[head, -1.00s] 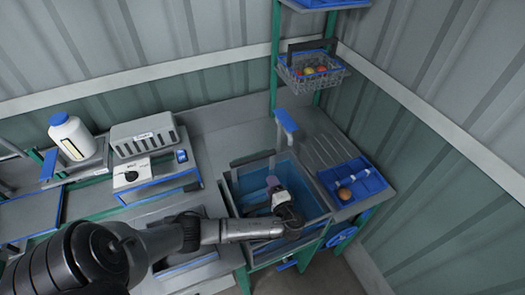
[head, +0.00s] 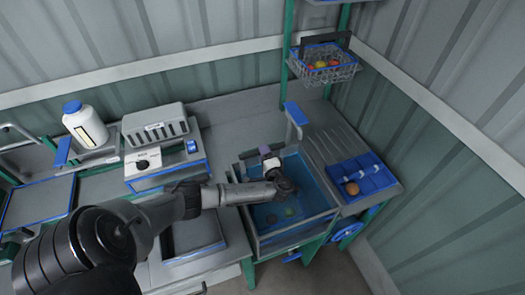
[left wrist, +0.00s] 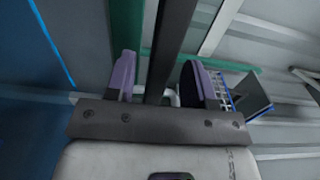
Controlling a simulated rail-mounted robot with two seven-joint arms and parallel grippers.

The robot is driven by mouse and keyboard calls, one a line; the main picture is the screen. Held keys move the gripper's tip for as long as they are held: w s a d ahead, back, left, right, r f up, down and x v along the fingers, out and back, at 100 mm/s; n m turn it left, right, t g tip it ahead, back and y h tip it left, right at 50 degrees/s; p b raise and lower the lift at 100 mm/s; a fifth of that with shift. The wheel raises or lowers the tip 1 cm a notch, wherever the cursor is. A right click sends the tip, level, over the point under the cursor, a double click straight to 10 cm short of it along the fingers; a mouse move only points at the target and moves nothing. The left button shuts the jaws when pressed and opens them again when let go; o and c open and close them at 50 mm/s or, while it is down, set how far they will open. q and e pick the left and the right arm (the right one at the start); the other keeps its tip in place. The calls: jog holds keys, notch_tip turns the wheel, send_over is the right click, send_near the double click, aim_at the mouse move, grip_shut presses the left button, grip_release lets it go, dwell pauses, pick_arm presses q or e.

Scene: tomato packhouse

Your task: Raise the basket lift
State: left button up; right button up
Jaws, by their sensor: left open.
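The basket lift is at the upper right of the head view. Its wire basket (head: 345,72) has a blue rim, a dark upright handle (head: 308,47) and several red, yellow and green tomatoes inside. It hangs by green posts (head: 286,60) above the bench. My left gripper (head: 265,150) is open and empty over the back of the water tank (head: 322,215), below and left of the basket and apart from it. In the left wrist view its purple-padded fingers (left wrist: 160,80) are spread, with a dark bar showing between them; I cannot tell what the bar is. My right gripper is out of view.
A tap with a blue top (head: 296,113) stands just right of my left gripper. A blue handwheel (head: 348,232) is below the bench at right. A blue tray (head: 375,180) lies on the drainboard (head: 335,140). A grey boxed device (head: 155,125) and white bottle (head: 85,125) stand left.

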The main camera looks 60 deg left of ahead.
pick_arm(q)
jog(key=shift+w+a, duration=0.15)
jog(key=shift+a, duration=0.7)
grip_shut()
